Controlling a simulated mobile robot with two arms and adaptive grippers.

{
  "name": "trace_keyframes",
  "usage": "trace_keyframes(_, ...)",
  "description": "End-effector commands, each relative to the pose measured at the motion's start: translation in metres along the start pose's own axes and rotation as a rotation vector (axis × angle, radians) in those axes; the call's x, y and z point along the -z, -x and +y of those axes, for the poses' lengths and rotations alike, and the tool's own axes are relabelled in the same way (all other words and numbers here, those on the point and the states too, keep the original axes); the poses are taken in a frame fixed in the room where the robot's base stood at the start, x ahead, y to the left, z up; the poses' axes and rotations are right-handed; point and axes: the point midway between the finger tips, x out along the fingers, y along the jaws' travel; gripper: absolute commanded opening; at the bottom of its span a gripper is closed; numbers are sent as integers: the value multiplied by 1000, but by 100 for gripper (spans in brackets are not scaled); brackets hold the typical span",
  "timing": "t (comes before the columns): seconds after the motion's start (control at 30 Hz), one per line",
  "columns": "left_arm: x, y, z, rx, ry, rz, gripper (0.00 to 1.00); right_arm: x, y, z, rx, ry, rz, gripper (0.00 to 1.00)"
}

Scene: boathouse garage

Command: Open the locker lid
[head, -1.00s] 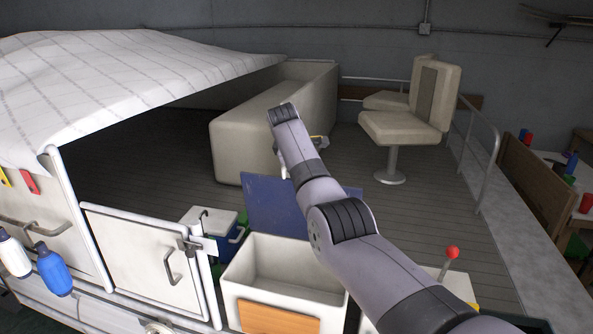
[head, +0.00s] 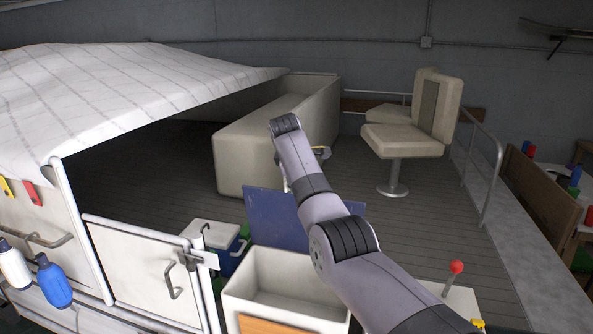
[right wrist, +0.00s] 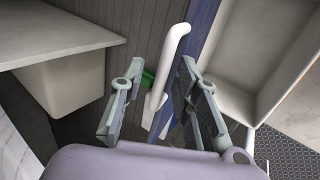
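The white locker (head: 285,299) is at the bottom middle of the head view, its inside showing empty. A blue panel (head: 264,212), which looks like the locker lid, stands raised at its back edge. The panel's blue edge (right wrist: 204,28) and a white bar handle (right wrist: 172,60) show in the right wrist view. My right gripper (right wrist: 160,100) is open, with the handle and part of the panel between its spread fingers. I cannot tell if it touches them. In the head view its fingers are mostly hidden behind my right arm. My left gripper is out of view.
A small white-topped blue cooler (head: 214,234) and a white cabinet door (head: 140,275) are left of the locker. A red-knobbed lever (head: 456,268) is at the right. A cream bench (head: 245,160) and swivel seat (head: 402,140) stand behind on the open deck.

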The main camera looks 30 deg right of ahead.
Motion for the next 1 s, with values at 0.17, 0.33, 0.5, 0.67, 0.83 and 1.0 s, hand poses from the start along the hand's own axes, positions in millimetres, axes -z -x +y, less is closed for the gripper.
trace_keyframes(0.17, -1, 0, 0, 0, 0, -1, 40, 1, 35, 0, -5, 0, 3, 30)
trace_keyframes(0.33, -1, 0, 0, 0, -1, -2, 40, 0, 72, 0, -3, 0, 2, 30)
trace_keyframes(0.5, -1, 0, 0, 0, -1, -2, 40, 0, 96, -1, -1, 1, 1, 30)
trace_keyframes(0.67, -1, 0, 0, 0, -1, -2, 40, 0, 105, -1, 1, 1, 0, 30)
trace_keyframes(0.83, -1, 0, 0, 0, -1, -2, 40, 0, 106, -1, 2, 1, -1, 30)
trace_keyframes(1.0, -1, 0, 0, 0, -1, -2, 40, 0, 106, -1, 2, 1, 0, 30)
